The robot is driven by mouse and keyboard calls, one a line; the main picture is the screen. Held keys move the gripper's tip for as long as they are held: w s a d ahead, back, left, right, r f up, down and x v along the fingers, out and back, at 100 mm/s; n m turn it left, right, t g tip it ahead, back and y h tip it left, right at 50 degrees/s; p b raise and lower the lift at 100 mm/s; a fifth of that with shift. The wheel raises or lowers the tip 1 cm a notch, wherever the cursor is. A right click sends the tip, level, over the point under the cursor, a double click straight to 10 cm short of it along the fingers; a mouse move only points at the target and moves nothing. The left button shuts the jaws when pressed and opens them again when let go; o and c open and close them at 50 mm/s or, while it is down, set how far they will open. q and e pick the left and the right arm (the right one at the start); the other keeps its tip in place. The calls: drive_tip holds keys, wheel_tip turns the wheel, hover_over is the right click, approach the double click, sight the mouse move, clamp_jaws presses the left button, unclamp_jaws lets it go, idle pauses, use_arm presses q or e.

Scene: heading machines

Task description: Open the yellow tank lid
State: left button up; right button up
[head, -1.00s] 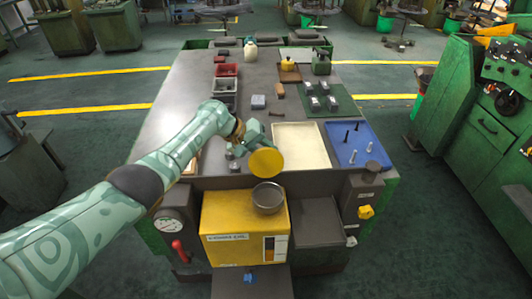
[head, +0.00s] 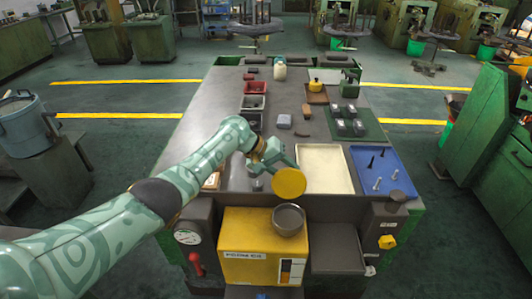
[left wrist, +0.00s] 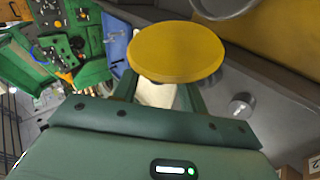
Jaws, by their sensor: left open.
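The yellow tank (head: 236,257) stands at the front edge of the bench in the head view, with a round grey metal opening (head: 288,221) on its top. The round yellow lid (head: 290,183) is tipped up behind the opening with its flat face toward me, leaving the opening uncovered. In the left wrist view the lid (left wrist: 175,52) covers the finger ends. My left gripper (head: 284,164) is open, right behind the lid; whether it touches the lid is hidden. The lid's hinge or support cannot be made out. My right gripper is not in view.
A cream tray (head: 325,168) and a blue tray (head: 384,172) with several pegs lie right of the lid. A gauge (head: 187,233) and a red lever (head: 197,263) are left of the tank, a yellow knob (head: 387,242) right. The grey bench top (head: 195,145) is mostly clear at left.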

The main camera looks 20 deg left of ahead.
use_arm(q)
drive_tip(key=p+v, duration=0.3)
drive_tip(key=v, duration=1.1)
drive_tip(key=shift+a+p, duration=0.25)
drive_tip(key=shift+p, duration=0.05)
drive_tip(key=shift+s, duration=0.1)
